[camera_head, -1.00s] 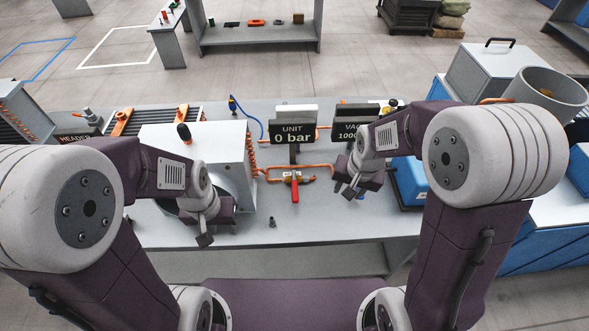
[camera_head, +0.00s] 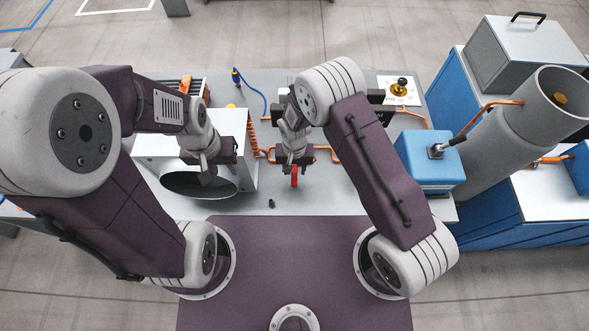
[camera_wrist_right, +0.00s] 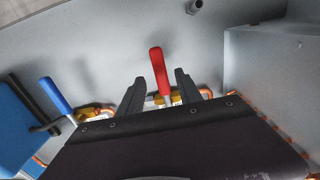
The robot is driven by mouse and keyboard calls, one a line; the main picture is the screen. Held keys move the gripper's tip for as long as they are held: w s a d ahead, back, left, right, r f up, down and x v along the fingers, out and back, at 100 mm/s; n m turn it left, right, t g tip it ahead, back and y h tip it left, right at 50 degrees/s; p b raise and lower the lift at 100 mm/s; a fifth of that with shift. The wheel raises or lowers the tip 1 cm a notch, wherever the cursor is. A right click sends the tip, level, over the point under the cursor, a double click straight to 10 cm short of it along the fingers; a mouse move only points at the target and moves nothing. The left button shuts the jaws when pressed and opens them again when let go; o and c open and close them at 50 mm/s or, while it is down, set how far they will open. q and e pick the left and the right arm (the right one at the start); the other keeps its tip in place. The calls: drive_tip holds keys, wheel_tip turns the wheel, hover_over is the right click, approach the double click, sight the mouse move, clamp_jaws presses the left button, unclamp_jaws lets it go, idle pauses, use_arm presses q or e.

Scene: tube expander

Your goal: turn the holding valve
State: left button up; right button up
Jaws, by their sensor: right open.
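The valve's red handle (camera_head: 294,178) shows at the middle of the bench, below my right gripper in the head view. In the right wrist view the red handle (camera_wrist_right: 160,70) rises between the two dark fingers of my right gripper (camera_wrist_right: 160,82), with gaps on both sides. The gripper is open and is not closed on the handle. The brass valve body (camera_wrist_right: 165,101) shows only partly behind the gripper. In the head view my right gripper (camera_head: 293,163) hides much of the valve. My left gripper (camera_head: 207,172) hangs in front of the white box; its fingers are unclear.
The white box (camera_head: 155,150) with a round opening stands left. Orange pipes (camera_head: 340,155) run along the grey bench (camera_head: 300,203). A blue-handled valve (camera_wrist_right: 57,97) shows in the wrist view. A blue box (camera_head: 425,160) and a grey cylinder (camera_head: 500,140) stand right. A small dark piece (camera_head: 272,203) lies near the front.

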sight(294, 175)
wheel_tip(294, 175, down, 2)
drive_tip(key=shift+f, duration=0.2)
drive_tip(key=shift+s+a+f+p, duration=0.1)
drive_tip(key=shift+s+f+p, duration=0.15)
drive_tip(key=shift+s+p, duration=0.1)
drive_tip(key=shift+w+f, duration=0.1)
drive_tip(key=shift+w, duration=0.15)
clamp_jaws()
idle(0.8)
